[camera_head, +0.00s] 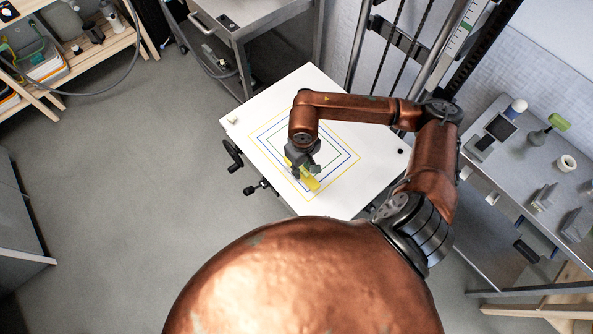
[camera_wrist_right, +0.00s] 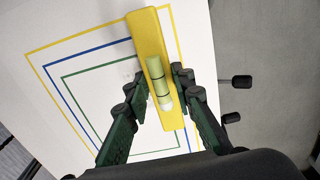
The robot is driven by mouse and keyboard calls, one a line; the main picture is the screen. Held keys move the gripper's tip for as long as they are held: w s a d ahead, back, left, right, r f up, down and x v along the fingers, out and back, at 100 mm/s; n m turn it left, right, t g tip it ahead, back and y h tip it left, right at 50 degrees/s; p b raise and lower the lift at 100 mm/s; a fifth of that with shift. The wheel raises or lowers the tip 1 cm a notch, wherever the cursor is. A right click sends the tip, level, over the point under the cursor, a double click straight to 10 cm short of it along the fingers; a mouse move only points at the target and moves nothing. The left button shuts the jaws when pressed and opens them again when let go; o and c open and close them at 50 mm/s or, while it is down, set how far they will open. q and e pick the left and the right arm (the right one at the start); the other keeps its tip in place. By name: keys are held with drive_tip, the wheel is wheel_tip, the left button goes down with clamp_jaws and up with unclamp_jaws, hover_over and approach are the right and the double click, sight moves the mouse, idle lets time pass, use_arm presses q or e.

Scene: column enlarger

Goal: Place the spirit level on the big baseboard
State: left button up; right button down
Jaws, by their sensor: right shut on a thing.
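The spirit level is a yellow bar (camera_wrist_right: 153,45) with a pale green vial, seen between my fingers in the right wrist view. In the head view its yellow end (camera_head: 311,184) shows below my right gripper (camera_head: 303,170). My right gripper is shut on the spirit level; its fingers (camera_wrist_right: 158,97) sit on both sides of the bar near the vial. The big baseboard (camera_head: 352,193) is a white board with nested yellow, blue and green rectangles. The level is over the lower part of these lines; I cannot tell whether it touches the board. My left gripper is not in view.
A metal side table (camera_head: 528,160) at the right holds a green-topped tool (camera_head: 548,129), a white ring (camera_head: 566,163) and other items. Column rails stand behind the board. Black knobs (camera_head: 257,187) stick out from its left edge. A wooden shelf (camera_head: 90,55) is at the upper left.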

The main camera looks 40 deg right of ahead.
drive_tip(key=shift+w+a+f, duration=0.15)
drive_tip(key=shift+w+f, duration=0.85)
drive_tip(key=shift+f, duration=0.2)
drive_tip(key=shift+w+f, duration=0.1)
drive_tip(key=shift+f, duration=1.5)
drive_tip(key=shift+f+b, duration=0.15)
drive_tip(key=shift+b, duration=0.2)
drive_tip(key=c, duration=1.7)
unclamp_jaws()
drive_tip(key=shift+o, duration=0.2)
wheel_tip(320, 180, up, 12)
drive_tip(key=shift+r+p, duration=0.15)
drive_tip(key=shift+p, duration=0.45)
